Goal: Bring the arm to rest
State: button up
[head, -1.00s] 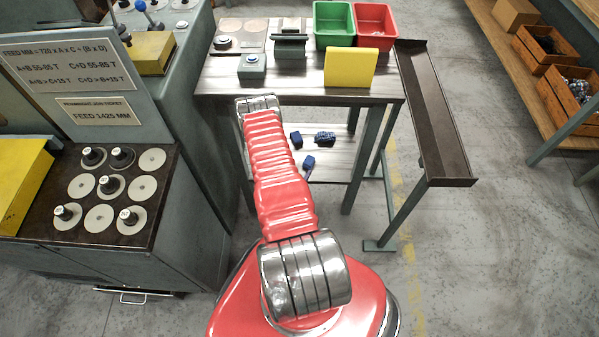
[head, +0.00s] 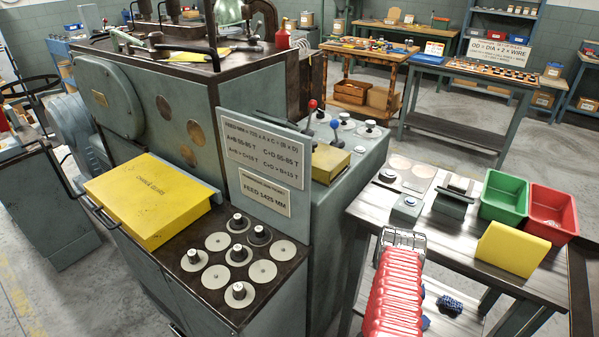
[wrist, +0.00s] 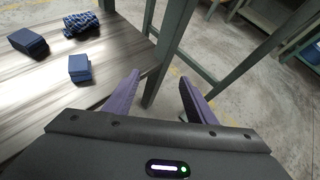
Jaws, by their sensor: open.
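My red arm (head: 396,290) shows at the bottom right of the head view, reaching toward the side table; its gripper end is hidden there. In the wrist view my gripper (wrist: 160,95) is open, its two purple fingers apart with nothing between them. Beyond the fingers are a table leg and the grey floor. The lower shelf (wrist: 110,65) of the table lies to the left of the fingers, with dark blue blocks (wrist: 82,68) on it, apart from the gripper.
A green table leg (wrist: 170,50) is close to the fingers. Open floor lies behind.

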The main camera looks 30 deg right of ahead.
jog(key=w+a+r+m+g+y, duration=0.15)
jog(key=a+r+m, duration=0.25)
jog(key=r, duration=0.5)
jog(key=w+a+r+m+g+y, duration=0.1)
jog(key=w+a+r+m+y, duration=0.15)
jog(key=r, duration=0.65)
jog(key=w+a+r+m+g+y, duration=0.15)
jog(key=a+r+m, duration=0.3)
jog(key=r, duration=0.45)
jog(key=w+a+r+m+t+y, duration=0.2)
jog(key=w+a+r+m+t, duration=0.15)
jog(key=a+r, duration=0.65)
jog(key=w+a+r+m+t+y, duration=0.2)
jog(key=w+a+r+t, duration=0.25)
jog(key=a+r, duration=0.6)
jog(key=a+r+n+t+y, duration=0.1)
jog(key=a+r+t, duration=0.5)
jog(key=a+r, duration=0.7)
jog(key=shift+s+a+r+n+t, duration=0.35)
jog(key=shift+s+r+n+t, duration=0.1)
jog(key=shift+r+n, duration=0.25)
